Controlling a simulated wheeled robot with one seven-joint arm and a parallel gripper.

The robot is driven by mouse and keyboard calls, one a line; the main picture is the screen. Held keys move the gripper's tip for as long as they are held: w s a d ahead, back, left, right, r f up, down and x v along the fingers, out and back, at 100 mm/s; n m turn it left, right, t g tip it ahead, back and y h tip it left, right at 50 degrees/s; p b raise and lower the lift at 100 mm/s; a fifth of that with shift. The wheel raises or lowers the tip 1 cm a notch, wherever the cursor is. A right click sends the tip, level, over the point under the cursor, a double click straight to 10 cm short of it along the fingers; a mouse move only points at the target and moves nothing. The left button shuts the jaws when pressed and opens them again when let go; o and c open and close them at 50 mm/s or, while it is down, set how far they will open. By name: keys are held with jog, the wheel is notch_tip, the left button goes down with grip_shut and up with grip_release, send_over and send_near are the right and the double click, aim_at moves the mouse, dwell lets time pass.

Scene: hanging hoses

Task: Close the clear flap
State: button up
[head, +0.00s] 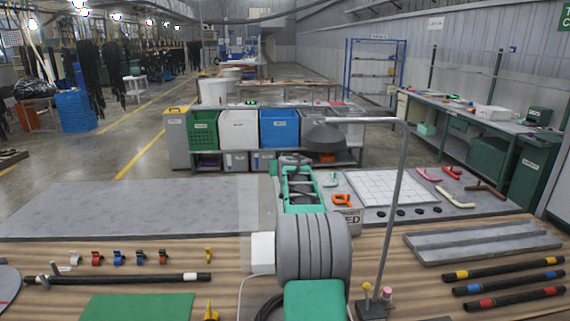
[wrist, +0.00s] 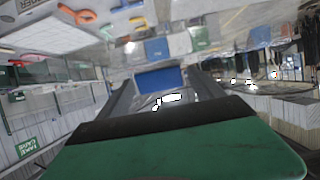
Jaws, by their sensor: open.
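I cannot make out the clear flap for certain in either view. In the head view a pale, faintly see-through strip (head: 254,205) shows between the left grey surface and my arm. I cannot tell if it is the flap or bare floor. My gripper (head: 295,162) reaches forward over the bench, past my grey and green arm, which hides part of the bench. In the wrist view, which is upside down, my gripper (wrist: 163,78) has its two grey fingers apart, with nothing between them but the distant room.
A bent grey pipe stand (head: 392,210) rises right of my arm. A white box (head: 262,252) with a cable sits beside my arm's left. Coloured clips (head: 118,257) and a black hose (head: 130,279) lie at left; banded hoses (head: 510,282) at right. The left grey surface (head: 120,205) is bare.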

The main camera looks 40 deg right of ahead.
jog(key=shift+c, duration=0.2)
grip_shut()
dwell(0.7)
